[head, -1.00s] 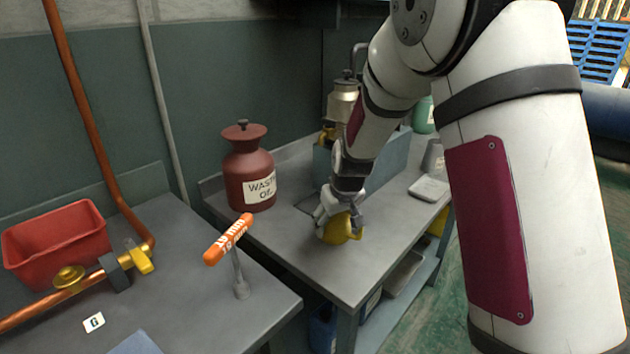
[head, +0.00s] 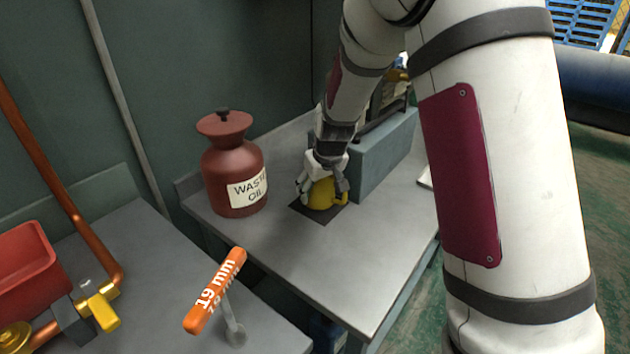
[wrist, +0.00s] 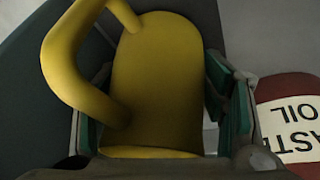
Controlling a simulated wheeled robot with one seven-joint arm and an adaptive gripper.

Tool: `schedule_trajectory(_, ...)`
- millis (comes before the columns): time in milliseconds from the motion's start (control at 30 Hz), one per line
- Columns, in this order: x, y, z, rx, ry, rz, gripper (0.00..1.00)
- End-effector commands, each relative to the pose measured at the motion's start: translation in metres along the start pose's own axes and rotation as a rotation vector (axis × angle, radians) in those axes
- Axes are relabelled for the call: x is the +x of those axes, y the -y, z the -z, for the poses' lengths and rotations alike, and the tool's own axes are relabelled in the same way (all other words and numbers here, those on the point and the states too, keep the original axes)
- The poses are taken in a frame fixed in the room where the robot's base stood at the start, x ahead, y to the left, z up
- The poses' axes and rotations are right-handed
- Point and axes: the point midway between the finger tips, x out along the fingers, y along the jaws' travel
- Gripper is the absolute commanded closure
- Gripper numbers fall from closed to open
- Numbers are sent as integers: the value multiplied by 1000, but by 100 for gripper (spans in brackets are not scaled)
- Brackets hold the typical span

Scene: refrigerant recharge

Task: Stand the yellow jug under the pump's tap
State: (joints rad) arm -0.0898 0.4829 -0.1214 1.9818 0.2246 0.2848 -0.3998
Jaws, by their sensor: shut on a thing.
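The yellow jug (head: 322,193) is between the fingers of my gripper (head: 322,187), over a dark square mat (head: 327,212) on the grey bench. My gripper is shut on it, and the jug looks upright. Whether its base touches the mat cannot be told. In the wrist view the jug (wrist: 155,75) fills the middle, with its handle (wrist: 75,65) at the left and green finger pads on both sides. The pump (head: 392,90) stands on a grey-blue block behind my arm, mostly hidden. Its tap is not visible.
A dark red waste oil can (head: 233,165) stands left of the mat, close to the jug. The grey-blue block (head: 385,150) is just right of the jug. An orange-handled 19 mm tool (head: 215,290) stands in front. The front of the bench (head: 345,265) is clear.

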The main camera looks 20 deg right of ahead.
Motion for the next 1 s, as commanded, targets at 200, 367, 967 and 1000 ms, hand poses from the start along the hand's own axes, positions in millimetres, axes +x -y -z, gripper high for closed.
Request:
schedule_trajectory(200,4,1,-5,0,1,1,65)
schedule_trajectory(367,7,1,-6,0,2,1,65)
schedule_trajectory(967,-10,2,-4,-1,-1,1,26)
schedule_trajectory(1000,-17,2,-4,-2,-1,1,26)
